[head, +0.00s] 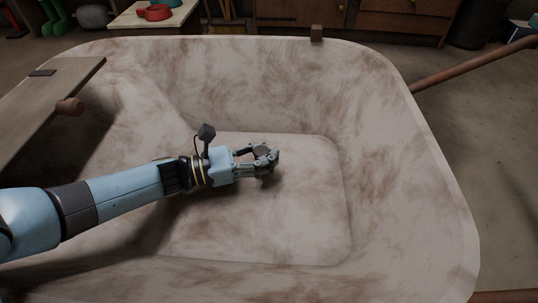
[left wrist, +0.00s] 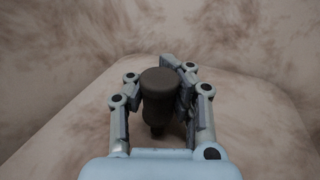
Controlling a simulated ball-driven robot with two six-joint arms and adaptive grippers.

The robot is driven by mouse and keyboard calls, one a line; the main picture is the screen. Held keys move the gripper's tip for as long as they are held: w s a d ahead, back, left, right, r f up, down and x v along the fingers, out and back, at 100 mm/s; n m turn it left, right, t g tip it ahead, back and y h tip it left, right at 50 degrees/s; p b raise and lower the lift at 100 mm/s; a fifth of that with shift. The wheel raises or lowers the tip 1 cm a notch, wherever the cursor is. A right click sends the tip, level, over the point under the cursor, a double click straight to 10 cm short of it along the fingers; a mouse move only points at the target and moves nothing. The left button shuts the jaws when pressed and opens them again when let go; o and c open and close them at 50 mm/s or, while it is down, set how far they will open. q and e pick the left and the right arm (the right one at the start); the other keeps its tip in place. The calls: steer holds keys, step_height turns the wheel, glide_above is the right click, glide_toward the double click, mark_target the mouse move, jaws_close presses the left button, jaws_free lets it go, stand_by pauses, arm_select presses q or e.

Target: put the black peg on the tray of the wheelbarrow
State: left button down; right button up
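The black peg (left wrist: 160,92) stands roughly upright between the fingers of my left gripper in the left wrist view. Its broad rounded top shows, and it narrows below. The right-hand finger lies against it; the other finger sits close along its left side. In the head view my left gripper (head: 266,163) is over the pale, brown-stained tray of the wheelbarrow (head: 305,225), near the middle of its flat floor. The peg is mostly hidden by the fingers there. I cannot tell whether its lower end touches the tray. My right gripper is not in view.
The tray has sloping walls and a raised rim (head: 425,130). The tray floor right of the gripper is bare.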

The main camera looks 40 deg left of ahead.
arm_select(q)
steer(key=shift+f, duration=0.1)
steer(key=shift+f, duration=0.1)
steer(key=c, duration=1.3)
jaws_free()
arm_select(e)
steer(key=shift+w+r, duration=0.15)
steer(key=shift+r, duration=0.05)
arm_select(q)
steer(key=shift+r, duration=0.25)
steer(key=p+v, duration=0.1)
steer(key=v, duration=0.6)
steer(key=shift+s, duration=0.1)
steer(key=shift+s+a, duration=0.1)
steer(key=shift+a, duration=0.05)
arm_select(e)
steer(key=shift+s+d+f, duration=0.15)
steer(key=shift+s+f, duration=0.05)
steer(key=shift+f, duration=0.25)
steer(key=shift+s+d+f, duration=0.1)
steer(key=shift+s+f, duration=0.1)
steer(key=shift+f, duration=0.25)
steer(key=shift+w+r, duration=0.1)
